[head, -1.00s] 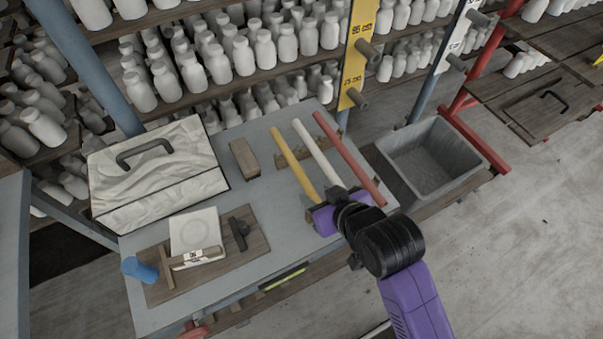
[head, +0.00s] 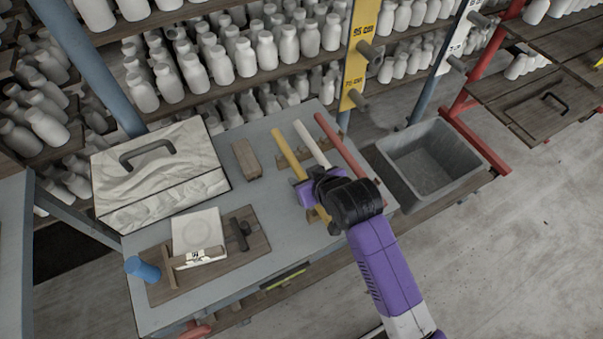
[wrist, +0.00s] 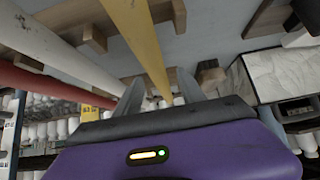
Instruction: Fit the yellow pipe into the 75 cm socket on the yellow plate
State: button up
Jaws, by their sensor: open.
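The yellow pipe (head: 287,151) lies on the bench across wooden rests, left of a white pipe and a red pipe. My gripper (head: 307,189) is over the yellow pipe's middle, open. In the wrist view the yellow pipe (wrist: 147,42) runs between my two spread fingers (wrist: 160,92); I cannot tell how far above it they are. The yellow plate (head: 360,28) stands upright on a post behind the bench, marked 95 cm and 75 cm. The 75 cm socket (head: 358,99) is a grey stub at its lower end.
The white pipe (head: 309,142) and red pipe (head: 339,144) lie close on the right. A wooden block (head: 245,159), a handled case (head: 158,180) and a board (head: 255,246) with tools are left. A grey bin (head: 432,158) stands right. Shelves of white bottles fill the back.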

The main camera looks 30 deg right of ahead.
grip_shut()
jog(key=shift+w+r, duration=0.1)
dwell(0.4)
